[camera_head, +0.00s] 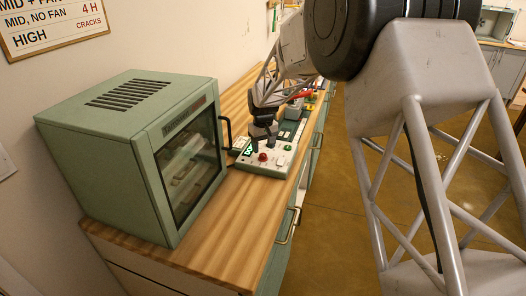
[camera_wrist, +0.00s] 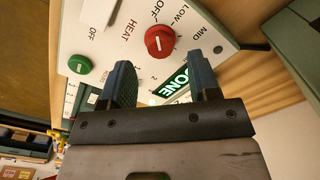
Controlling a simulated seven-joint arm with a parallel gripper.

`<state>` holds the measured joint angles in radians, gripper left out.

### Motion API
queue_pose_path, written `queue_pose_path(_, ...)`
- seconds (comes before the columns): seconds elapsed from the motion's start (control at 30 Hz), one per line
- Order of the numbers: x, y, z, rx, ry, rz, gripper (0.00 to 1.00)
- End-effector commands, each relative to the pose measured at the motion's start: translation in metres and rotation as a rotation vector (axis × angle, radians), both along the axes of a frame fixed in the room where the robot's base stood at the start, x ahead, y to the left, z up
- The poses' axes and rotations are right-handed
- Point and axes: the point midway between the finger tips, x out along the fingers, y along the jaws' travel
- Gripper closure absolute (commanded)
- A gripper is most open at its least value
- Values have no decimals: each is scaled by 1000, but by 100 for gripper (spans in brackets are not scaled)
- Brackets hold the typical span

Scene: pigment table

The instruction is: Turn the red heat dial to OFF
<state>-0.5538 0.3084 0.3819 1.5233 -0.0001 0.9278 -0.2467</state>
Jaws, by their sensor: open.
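The red heat dial (camera_wrist: 159,41) is a round knob on a pale control panel (camera_wrist: 224,40), marked HEAT, OFF, LOW and MID. A white line shows on its face, but I cannot tell for certain which mark it points to. In the head view the red dial (camera_head: 263,157) sits on the front part of the panel (camera_head: 254,168). My gripper (camera_wrist: 160,70) is open and empty. In the wrist view its two fingers point toward the panel, with the dial just beyond the gap between the tips. In the head view my gripper (camera_head: 264,146) is just behind the dial.
A green dial (camera_wrist: 79,64) and a white switch or block (camera_wrist: 98,13) are beside the red dial. A green display reading DONE (camera_wrist: 172,84) lies between the fingers. A green oven-like cabinet (camera_head: 140,160) with a glass door stands left on the wooden counter (camera_head: 225,235).

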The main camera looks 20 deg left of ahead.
Motion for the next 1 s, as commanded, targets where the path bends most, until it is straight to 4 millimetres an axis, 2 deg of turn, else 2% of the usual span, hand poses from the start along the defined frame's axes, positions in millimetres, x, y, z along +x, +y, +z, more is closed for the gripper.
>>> queue_pose_path(0.2, 0, 0, 29, 1, -2, 0, 44)
queue_pose_path(0.4, 0, 0, 42, 1, -1, 0, 44)
queue_pose_path(1.0, 0, -1, 46, 1, -1, -2, 44)
